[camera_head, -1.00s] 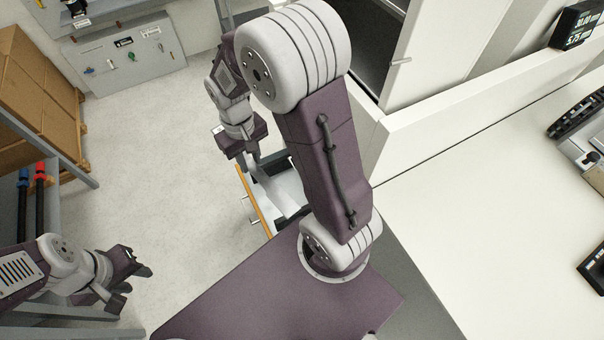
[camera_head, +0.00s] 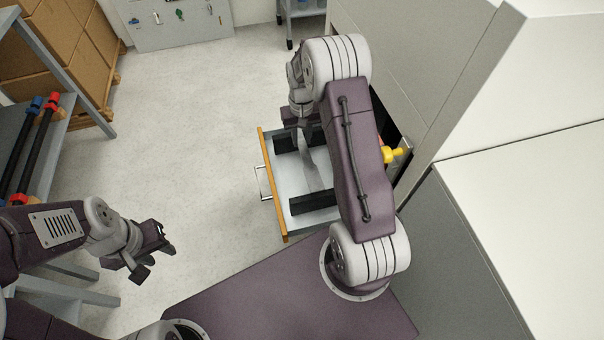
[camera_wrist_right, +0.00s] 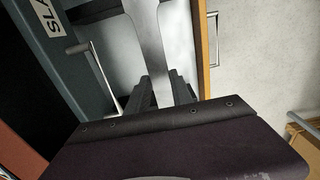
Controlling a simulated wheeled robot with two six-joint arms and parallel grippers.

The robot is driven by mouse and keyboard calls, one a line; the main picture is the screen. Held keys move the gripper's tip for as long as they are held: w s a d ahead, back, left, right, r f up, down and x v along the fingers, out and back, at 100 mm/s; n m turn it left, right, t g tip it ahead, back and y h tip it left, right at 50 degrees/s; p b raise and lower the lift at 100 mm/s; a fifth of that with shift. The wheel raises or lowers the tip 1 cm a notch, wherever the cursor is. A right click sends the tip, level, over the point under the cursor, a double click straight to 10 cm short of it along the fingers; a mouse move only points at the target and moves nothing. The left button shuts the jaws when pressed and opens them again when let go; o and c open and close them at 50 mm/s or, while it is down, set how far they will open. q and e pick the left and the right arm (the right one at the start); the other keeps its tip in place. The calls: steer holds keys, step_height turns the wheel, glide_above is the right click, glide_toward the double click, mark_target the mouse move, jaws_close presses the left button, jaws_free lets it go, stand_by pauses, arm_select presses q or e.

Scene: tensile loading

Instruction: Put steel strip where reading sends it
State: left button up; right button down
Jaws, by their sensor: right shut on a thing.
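The steel strip (camera_head: 315,168) is a grey flat piece with a wider end and a narrower middle. It hangs from my right gripper (camera_head: 303,137) over an open drawer (camera_head: 268,170) with an orange front edge. In the right wrist view my right gripper (camera_wrist_right: 160,92) is shut on the strip (camera_wrist_right: 150,38), which reaches away from the fingers. I cannot tell whether the strip touches the drawer floor. My upper right arm hides part of the drawer. My left gripper (camera_head: 152,256) is empty at the lower left, its fingers apart.
Dark blocks (camera_head: 312,203) lie in the drawer. A yellow knob (camera_head: 397,154) is right of it. A rack with red- and blue-ended bars (camera_head: 35,135) and cardboard boxes (camera_head: 70,45) stand at left. A white counter (camera_head: 530,220) is at right. The floor between is clear.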

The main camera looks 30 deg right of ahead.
steer(key=shift+d+f, duration=0.2)
steer(key=shift+f, duration=0.15)
step_height(320, 180, down, 10)
steer(key=b, duration=0.2)
steer(key=shift+r, duration=0.2)
steer(key=shift+b, duration=0.3)
steer(key=shift+f, duration=0.1)
steer(key=c, duration=1.1)
jaws_free()
